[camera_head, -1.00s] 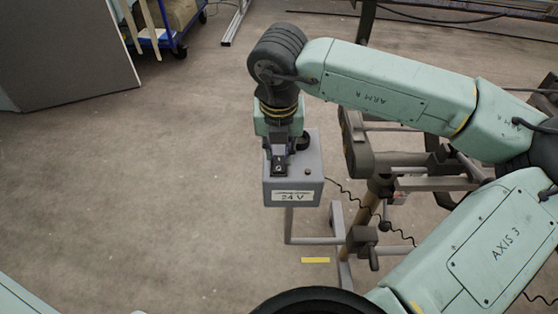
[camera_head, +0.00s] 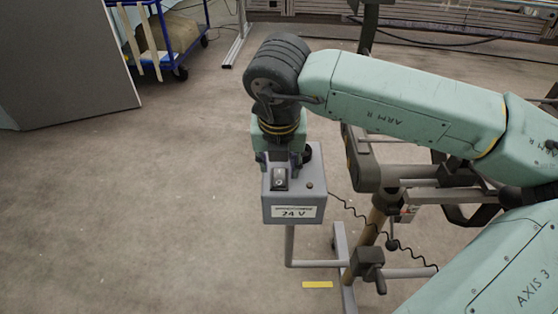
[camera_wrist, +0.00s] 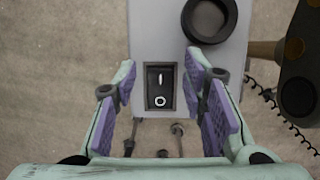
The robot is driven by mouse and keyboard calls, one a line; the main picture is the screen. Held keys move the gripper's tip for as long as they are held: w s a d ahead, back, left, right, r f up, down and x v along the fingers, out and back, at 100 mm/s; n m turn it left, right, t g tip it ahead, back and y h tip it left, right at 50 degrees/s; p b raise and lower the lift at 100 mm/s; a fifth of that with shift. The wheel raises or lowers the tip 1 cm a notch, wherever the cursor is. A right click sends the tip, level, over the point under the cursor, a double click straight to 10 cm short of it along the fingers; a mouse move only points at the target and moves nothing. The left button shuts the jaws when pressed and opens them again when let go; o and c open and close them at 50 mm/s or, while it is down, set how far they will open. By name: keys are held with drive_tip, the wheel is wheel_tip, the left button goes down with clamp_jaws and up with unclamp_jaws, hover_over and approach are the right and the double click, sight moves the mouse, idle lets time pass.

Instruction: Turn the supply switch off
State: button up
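The supply switch is a black rocker in a dark frame (camera_wrist: 160,88), with an I mark at the top and an O mark at the bottom in the wrist view. It also shows on top of the grey 24 V supply box (camera_head: 294,212) in the head view, as a small dark switch (camera_head: 279,179). Which side of the rocker is pressed in, I cannot tell. My gripper (camera_wrist: 161,72) is open and empty. Its two purple-padded fingers stand left and right of the switch in the wrist view, over the box. Whether they touch the box is unclear.
A round black ring-like part (camera_wrist: 208,18) stands on the box behind the switch, close to the right finger. A coiled black cable (camera_head: 362,217) runs right from the box. The floor to the left is clear.

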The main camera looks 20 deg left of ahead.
sight(279, 186)
drive_tip(key=shift+r, duration=0.1)
drive_tip(key=v, duration=1.1)
drive_tip(key=shift+r, duration=0.4)
drive_tip(key=shift+s+d, duration=0.1)
drive_tip(key=shift+s, duration=0.05)
